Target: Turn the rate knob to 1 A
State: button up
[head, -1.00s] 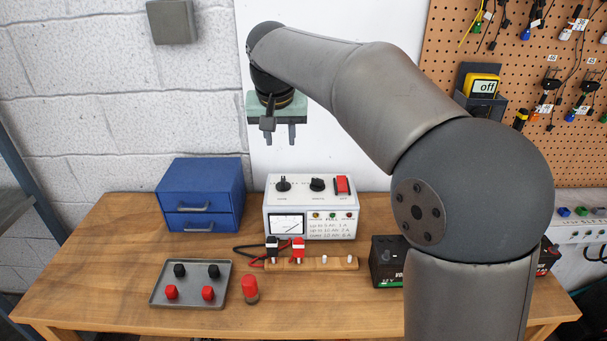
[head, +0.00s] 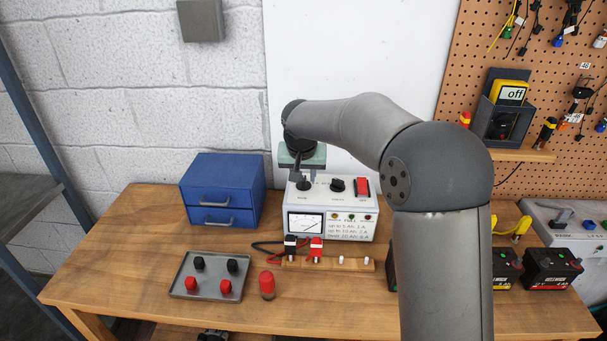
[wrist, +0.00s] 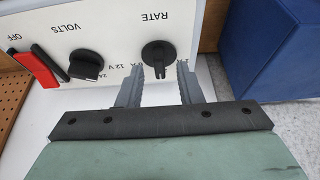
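The white charger (head: 333,228) stands on the bench with its controls on its top panel. The black rate knob (wrist: 158,53) shows upside down in the wrist view under the label RATE; it also shows in the head view (head: 303,185). Its grip lies roughly upright in the wrist picture. Scale marks beside it are partly hidden by my fingers, so I cannot read its setting. My gripper (wrist: 160,69) is open, its fingertips just short of the knob and one to each side. I cannot tell whether they touch it. In the head view my gripper (head: 303,168) is above the knob.
The volts knob (wrist: 86,66) and red switch (wrist: 34,67), marked OFF, sit beside the rate knob. A blue drawer box (head: 221,190) stands close left of the charger. In front are a grey tray (head: 208,290) and a wooden terminal strip (head: 330,265).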

jog(key=shift+w+f, duration=0.2)
jog(key=shift+f, duration=0.3)
grip_shut()
jog(key=shift+d+n, duration=0.1)
jog(key=shift+n, duration=0.2)
jog(key=n+y+p, duration=0.1)
jog(key=n+y, duration=0.1)
jog(key=n, duration=0.3)
jog(key=shift+d+r, duration=0.1)
jog(key=shift+d, duration=0.05)
jog(key=n+g+y+p, duration=0.1)
jog(key=n, duration=0.2)
jog(key=n+g+y, duration=0.1)
jog(key=n, duration=0.2)
jog(key=shift+w+p, duration=0.15)
jog(key=shift+p, duration=0.25)
jog(key=shift+n, duration=0.3)
